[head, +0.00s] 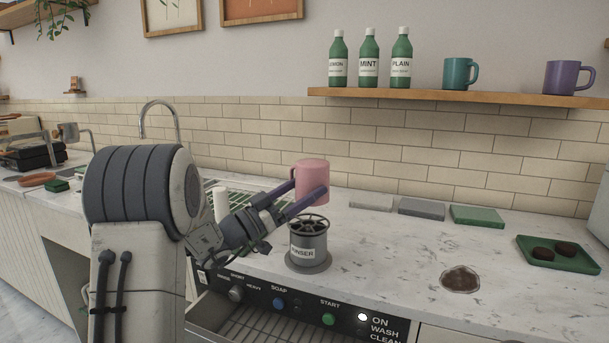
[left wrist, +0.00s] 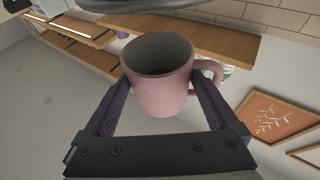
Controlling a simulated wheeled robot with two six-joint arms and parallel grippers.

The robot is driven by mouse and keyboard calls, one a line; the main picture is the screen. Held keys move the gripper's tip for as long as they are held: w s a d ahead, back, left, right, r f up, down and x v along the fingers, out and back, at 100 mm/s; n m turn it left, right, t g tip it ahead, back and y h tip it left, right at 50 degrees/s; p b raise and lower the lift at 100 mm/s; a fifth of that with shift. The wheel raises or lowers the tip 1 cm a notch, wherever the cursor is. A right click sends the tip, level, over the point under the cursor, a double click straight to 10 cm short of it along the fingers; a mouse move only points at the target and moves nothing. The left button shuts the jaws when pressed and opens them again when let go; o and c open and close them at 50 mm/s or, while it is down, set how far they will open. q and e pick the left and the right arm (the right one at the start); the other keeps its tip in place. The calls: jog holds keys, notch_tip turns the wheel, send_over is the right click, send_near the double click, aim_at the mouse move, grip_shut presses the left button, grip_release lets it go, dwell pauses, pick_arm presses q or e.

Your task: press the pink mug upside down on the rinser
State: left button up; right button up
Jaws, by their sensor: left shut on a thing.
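The pink mug (head: 312,172) is upside down, with its closed base up and its handle to the left. My left gripper (head: 309,200) is shut on it, one finger on each side. In the left wrist view, which is turned over, the mug (left wrist: 165,92) shows its open mouth between the fingers (left wrist: 160,105). The rinser (head: 308,246), a grey cylinder with a spoked top on a round base, stands on the counter just below the mug. A small gap shows between mug and rinser in the head view. My right gripper is not in view.
A teal mug (head: 459,74), a purple mug (head: 568,77) and several green bottles stand on the wall shelf (head: 440,96). A green tray (head: 558,254) and a brown spill (head: 460,279) are on the counter to the right. An open drawer with a rack (head: 262,325) is below.

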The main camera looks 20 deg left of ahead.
aim_at(302, 224)
pick_arm(q)
jog(key=shift+a+f, duration=0.1)
jog(key=shift+f, duration=0.2)
jog(key=shift+a+f, duration=0.15)
jog(key=shift+f, duration=0.45)
jog(key=shift+a+f, duration=0.15)
jog(key=shift+f, duration=1.25)
jog(key=shift+f+b, duration=0.95)
jog(key=shift+b, duration=1.05)
jog(key=shift+f, duration=0.2)
jog(key=shift+d+f, duration=0.15)
dwell(1.8)
dwell(0.5)
jog(key=shift+r, duration=3.8)
